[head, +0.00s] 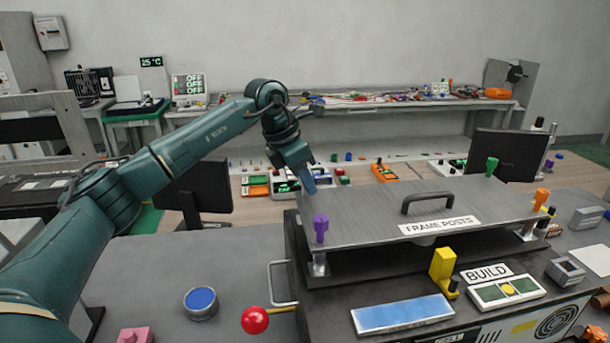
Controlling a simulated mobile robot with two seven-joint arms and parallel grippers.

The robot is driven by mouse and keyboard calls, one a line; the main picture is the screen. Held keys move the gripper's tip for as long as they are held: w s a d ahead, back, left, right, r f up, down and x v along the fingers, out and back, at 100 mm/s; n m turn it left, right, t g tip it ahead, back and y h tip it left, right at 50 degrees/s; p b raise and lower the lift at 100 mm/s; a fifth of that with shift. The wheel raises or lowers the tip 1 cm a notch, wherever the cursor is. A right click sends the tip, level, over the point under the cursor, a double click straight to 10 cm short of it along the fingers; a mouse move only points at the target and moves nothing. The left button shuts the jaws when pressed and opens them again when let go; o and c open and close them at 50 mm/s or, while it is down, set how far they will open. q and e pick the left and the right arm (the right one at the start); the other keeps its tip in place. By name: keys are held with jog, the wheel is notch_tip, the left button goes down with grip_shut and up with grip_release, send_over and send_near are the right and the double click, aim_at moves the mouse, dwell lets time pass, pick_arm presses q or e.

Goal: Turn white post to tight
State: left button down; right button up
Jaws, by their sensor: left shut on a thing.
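The metal plate (370,211) labelled FRAME POSTS lies on a dark machine. It has a purple post (320,228) at its near left corner, an orange post (541,199) at its near right corner and a green post (491,165) at its far right corner. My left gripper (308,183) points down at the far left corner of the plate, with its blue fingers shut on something. No white post shows clearly; the fingers cover that corner, where the white post appears to be held. My right gripper is not in view.
A black handle (427,203) rises from the plate. In front are a yellow lever (443,267), a BUILD sign (487,272), a blue panel (402,314) and a red ball knob (255,320). A blue button (200,302) is at the left. Dark monitors stand behind on both sides.

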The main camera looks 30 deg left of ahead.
pick_arm(q)
jog(key=shift+r+m+g+h+p, duration=0.1)
jog(key=shift+m+g+h+p, duration=0.3)
jog(key=shift+m, duration=0.7)
jog(key=c, duration=1.3)
grip_release()
jog(key=b+v, duration=0.1)
jog(key=v, duration=1.2)
jog(key=shift+b, duration=0.3)
jog(key=shift+s, duration=0.1)
